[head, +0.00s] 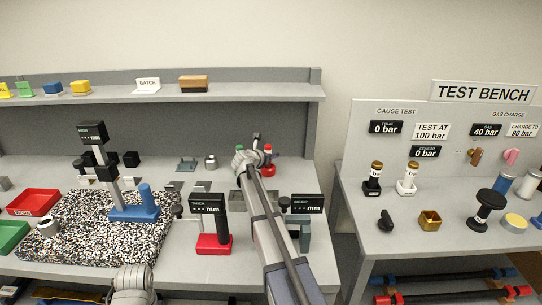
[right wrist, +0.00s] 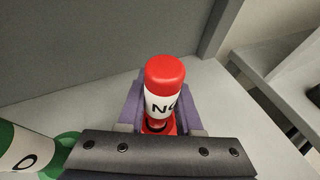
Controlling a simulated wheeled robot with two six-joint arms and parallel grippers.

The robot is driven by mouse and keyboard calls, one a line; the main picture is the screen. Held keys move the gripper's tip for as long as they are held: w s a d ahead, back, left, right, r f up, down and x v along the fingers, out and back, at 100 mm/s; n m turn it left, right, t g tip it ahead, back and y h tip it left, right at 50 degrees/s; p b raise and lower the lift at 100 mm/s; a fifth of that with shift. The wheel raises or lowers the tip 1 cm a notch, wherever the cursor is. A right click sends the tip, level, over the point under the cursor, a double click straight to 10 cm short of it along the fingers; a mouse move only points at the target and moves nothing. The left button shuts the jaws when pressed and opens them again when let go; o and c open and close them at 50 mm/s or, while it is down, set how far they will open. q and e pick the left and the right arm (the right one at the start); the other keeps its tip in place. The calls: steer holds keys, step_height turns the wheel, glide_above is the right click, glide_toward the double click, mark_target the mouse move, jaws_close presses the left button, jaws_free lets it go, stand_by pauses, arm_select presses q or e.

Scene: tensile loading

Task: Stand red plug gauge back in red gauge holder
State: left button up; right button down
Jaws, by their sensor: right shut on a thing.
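The red plug gauge (right wrist: 165,80), with a red cap and a white band with black letters starting "N", is upright between the fingers of my right gripper (right wrist: 160,115). My right gripper is shut on it. In the head view the gauge's red top (head: 268,147) shows beside my right gripper (head: 260,160) near the back of the bench. A red part (right wrist: 160,127) shows right below the white band. I cannot tell whether it is the red gauge holder or the gauge's lower end, nor whether the gauge is seated.
A green gauge (right wrist: 22,148) stands close to my right gripper at lower left in the wrist view. A red-based measuring stand (head: 214,243) and a "DEEP" display (head: 307,204) flank my right arm. The bench's back wall (head: 200,125) is near.

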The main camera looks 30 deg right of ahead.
steer(key=c, duration=0.5)
jaws_free()
steer(key=p+v, duration=0.3)
steer(key=v, duration=0.5)
steer(key=shift+r, duration=0.1)
